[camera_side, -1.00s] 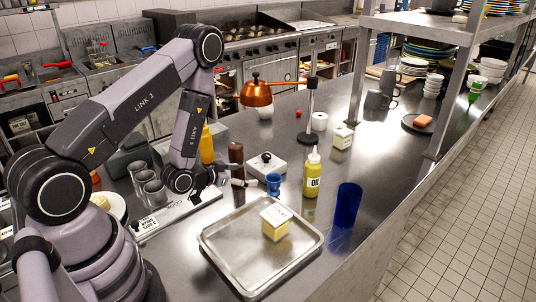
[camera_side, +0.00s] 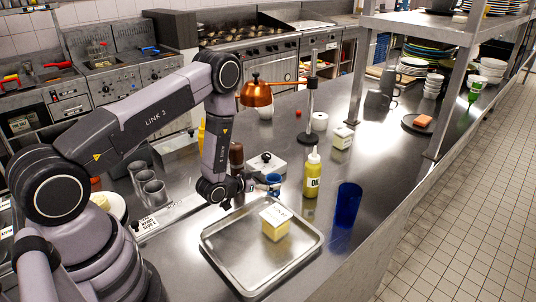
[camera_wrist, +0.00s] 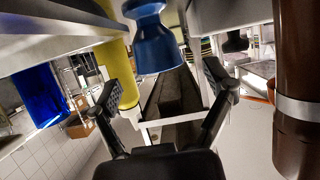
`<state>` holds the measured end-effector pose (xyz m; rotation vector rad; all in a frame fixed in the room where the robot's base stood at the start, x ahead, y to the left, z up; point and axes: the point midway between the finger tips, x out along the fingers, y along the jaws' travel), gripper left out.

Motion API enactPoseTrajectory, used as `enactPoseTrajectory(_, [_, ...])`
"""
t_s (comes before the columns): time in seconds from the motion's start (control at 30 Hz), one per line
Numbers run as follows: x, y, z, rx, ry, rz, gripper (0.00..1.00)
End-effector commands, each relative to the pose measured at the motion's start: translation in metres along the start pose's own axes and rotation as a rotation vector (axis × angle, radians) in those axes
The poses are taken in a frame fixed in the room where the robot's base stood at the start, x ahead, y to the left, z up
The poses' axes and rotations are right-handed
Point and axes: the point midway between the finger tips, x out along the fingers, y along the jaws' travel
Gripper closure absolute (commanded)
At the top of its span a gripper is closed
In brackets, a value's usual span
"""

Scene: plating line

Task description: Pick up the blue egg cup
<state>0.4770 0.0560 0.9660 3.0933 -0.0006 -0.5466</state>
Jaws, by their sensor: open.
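The blue egg cup (camera_side: 274,178) stands on the steel counter, left of the yellow oil bottle (camera_side: 312,175) in the side view. My gripper (camera_side: 256,182) is low over the counter at the cup's left side, and a finger partly covers the cup. In the wrist view the picture is upside down, and the egg cup (camera_wrist: 157,42) shows at the top centre. My gripper's two fingers (camera_wrist: 165,85) are spread wide with nothing held between them. The cup appears between their lines; whether a finger touches it I cannot tell.
A brown mill (camera_wrist: 296,85) stands close on the right in the wrist view. A metal tray (camera_side: 222,243) with a yellow-white box (camera_side: 275,223) lies in front. A blue glass (camera_side: 348,205) stands to the right. A grey-white box with a black knob (camera_side: 266,162) sits behind the cup.

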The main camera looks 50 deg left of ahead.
Motion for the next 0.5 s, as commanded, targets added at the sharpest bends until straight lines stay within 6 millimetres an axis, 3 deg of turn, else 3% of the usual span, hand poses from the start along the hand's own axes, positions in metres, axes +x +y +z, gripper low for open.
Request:
enactPoseTrajectory(0.2, [0.028, 0.001, 0.0, 0.001, 0.001, -0.001, 0.18])
enactPoseTrajectory(0.47, [0.03, 0.001, 0.0, 0.0, -0.001, -0.001, 0.18])
enactPoseTrajectory(0.5, [0.03, 0.001, 0.0, 0.0, 0.0, -0.001, 0.23])
